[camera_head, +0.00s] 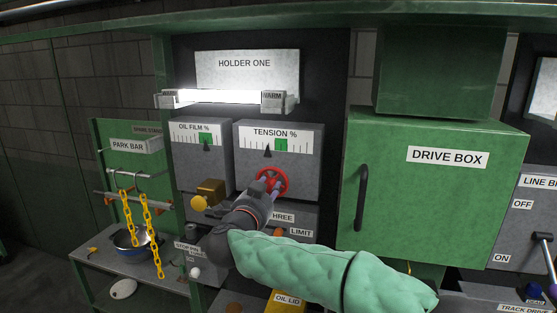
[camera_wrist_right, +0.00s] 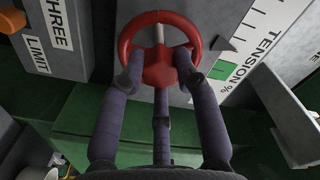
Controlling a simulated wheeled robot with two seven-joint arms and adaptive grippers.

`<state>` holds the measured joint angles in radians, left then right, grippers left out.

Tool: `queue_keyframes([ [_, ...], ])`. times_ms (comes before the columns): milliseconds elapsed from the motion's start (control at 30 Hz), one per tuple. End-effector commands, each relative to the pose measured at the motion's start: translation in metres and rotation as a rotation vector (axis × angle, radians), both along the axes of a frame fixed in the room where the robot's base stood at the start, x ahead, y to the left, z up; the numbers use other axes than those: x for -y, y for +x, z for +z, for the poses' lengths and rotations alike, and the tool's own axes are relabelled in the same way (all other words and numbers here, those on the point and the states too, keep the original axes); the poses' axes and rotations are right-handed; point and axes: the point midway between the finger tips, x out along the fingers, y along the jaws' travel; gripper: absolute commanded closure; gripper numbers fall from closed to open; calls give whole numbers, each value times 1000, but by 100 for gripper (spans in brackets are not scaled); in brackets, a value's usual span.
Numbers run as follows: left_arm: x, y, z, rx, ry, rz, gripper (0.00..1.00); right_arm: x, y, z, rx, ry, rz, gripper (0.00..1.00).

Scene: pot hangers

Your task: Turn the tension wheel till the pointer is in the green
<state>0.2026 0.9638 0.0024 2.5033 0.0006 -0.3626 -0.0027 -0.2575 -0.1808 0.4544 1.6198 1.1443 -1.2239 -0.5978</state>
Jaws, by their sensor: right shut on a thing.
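The red tension wheel (camera_head: 281,178) sits on the front of the grey tension box (camera_head: 305,180), below its white TENSION % dial (camera_head: 304,138). The dark pointer (camera_head: 267,153) stands left of the green band (camera_head: 282,145), outside it. My right gripper (camera_head: 267,188) is shut on the wheel; its arm comes in from the lower right. In the right wrist view the dark fingers (camera_wrist_right: 160,68) reach onto the red wheel (camera_wrist_right: 186,30), around its hub. The green band (camera_wrist_right: 222,70) shows there too, beside the wheel. My left gripper is not in view.
The OIL FILM % box (camera_head: 199,165) is left of the tension box, with a brass-coloured block and yellow knob (camera_head: 199,203) below. The green drive box (camera_head: 430,200) stands close on the right. Yellow chains (camera_head: 125,207) hang at the left above a bowl (camera_head: 130,240).

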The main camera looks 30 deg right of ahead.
Motion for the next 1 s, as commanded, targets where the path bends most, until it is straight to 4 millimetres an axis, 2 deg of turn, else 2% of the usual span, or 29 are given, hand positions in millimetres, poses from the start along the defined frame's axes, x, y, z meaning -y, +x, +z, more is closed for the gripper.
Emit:
queue_keyframes([
  [1000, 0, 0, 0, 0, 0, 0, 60, 0, 0, -1, 875, 751, 0, 100],
])
